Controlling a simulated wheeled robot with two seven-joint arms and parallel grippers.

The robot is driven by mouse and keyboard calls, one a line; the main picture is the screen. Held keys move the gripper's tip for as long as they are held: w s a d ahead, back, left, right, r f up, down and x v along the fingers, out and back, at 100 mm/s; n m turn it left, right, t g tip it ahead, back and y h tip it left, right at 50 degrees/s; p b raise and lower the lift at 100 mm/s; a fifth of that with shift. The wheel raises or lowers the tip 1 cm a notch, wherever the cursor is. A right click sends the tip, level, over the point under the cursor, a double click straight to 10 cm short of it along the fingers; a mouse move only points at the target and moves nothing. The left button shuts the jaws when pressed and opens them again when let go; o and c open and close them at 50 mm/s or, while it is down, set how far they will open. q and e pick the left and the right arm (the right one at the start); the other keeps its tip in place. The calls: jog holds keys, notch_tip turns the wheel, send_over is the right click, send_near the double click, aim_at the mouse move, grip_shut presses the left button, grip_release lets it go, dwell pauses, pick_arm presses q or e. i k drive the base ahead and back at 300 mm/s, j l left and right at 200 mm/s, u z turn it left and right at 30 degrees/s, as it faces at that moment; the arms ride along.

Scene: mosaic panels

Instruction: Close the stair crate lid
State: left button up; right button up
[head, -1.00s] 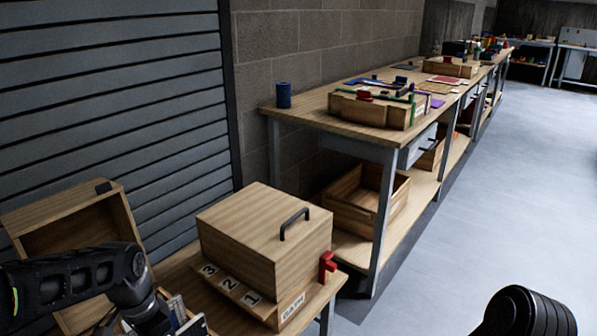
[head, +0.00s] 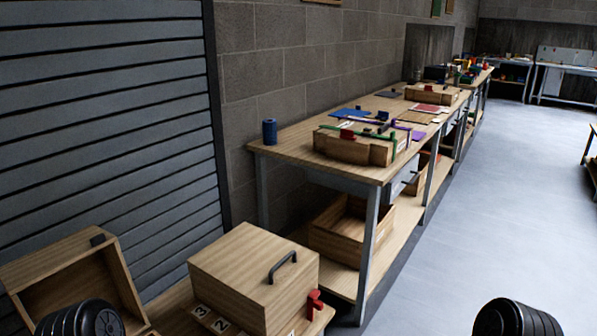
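A wooden crate with an open lid (head: 68,277) stands at the lower left, its lid tilted up and back against the grey shutter. The crate's body below is mostly cut off or hidden by my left arm. Beside it to the right is a closed wooden box (head: 250,270) with a black handle, number tiles and a red latch (head: 314,304). I cannot tell which is the stair crate, as no readable label shows now. Only rounded dark parts of my arms show at the bottom edge; neither gripper is in view.
A long workbench (head: 290,143) runs along the block wall, with a blue cylinder (head: 269,131) and wooden trays on top. An open wooden crate (head: 323,235) sits on its lower shelf. The floor (head: 470,200) at right is clear.

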aim_at(88, 262)
jog(key=u, duration=1.25)
